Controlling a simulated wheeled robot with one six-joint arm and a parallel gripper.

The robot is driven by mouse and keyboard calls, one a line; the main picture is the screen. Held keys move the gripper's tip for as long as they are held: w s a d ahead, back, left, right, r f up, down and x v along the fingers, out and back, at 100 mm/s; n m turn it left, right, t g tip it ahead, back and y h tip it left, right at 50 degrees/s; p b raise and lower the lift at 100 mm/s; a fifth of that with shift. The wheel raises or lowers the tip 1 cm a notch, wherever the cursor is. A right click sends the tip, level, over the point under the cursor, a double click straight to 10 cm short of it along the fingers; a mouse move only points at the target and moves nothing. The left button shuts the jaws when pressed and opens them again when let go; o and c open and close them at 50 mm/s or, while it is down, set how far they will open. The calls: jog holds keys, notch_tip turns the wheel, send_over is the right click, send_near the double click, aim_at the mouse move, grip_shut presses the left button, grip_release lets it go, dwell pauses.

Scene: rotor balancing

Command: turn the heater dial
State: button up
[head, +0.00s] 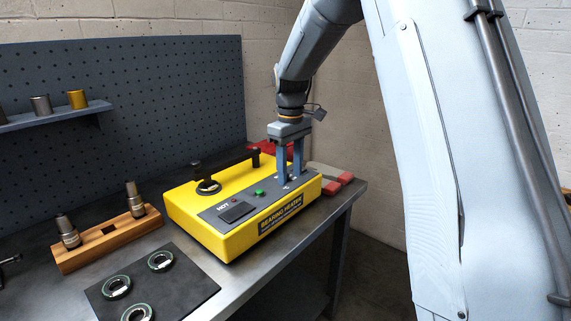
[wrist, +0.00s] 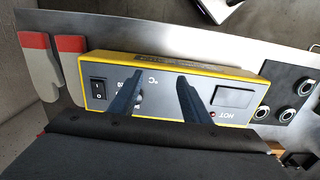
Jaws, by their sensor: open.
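The yellow bearing heater (head: 185,212) sits on the bench, with a grey control panel on its top. It also shows in the wrist view (wrist: 258,72). My gripper (head: 292,181) points down over the right part of that panel, its two blue fingers apart. In the wrist view my gripper (wrist: 158,100) shows the fingers spread over the panel, by the °C marking. The heater dial is not clearly seen; only pale marks show beside the left finger, which covers part of that area. I cannot tell whether the fingers touch anything.
A rocker switch (wrist: 98,90) and a dark display (wrist: 234,97) flank the fingers. Red-and-grey gloves (wrist: 40,65) lie beside the heater. A wooden block (head: 107,240) and a dark mat with rings (head: 190,288) are left.

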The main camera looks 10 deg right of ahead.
jog(key=w+r, duration=0.1)
jog(key=w, duration=0.1)
jog(key=w+r+n, duration=0.1)
jog(key=w, duration=0.1)
jog(key=w+r+n+p, duration=0.1)
jog(key=w, duration=0.1)
jog(key=shift+w+d+r, duration=0.1)
jog(key=shift+w+r, duration=0.05)
jog(key=shift+r, duration=0.2)
jog(key=shift+w+r, duration=0.15)
jog(key=shift+w, duration=0.25)
notch_tip(320, 180, down, 8)
jog(key=shift+r+p, duration=0.2)
jog(key=shift+p, duration=1)
jog(key=shift+c, duration=0.4)
jog(key=c, duration=1)
jog(key=shift+o, duration=0.2)
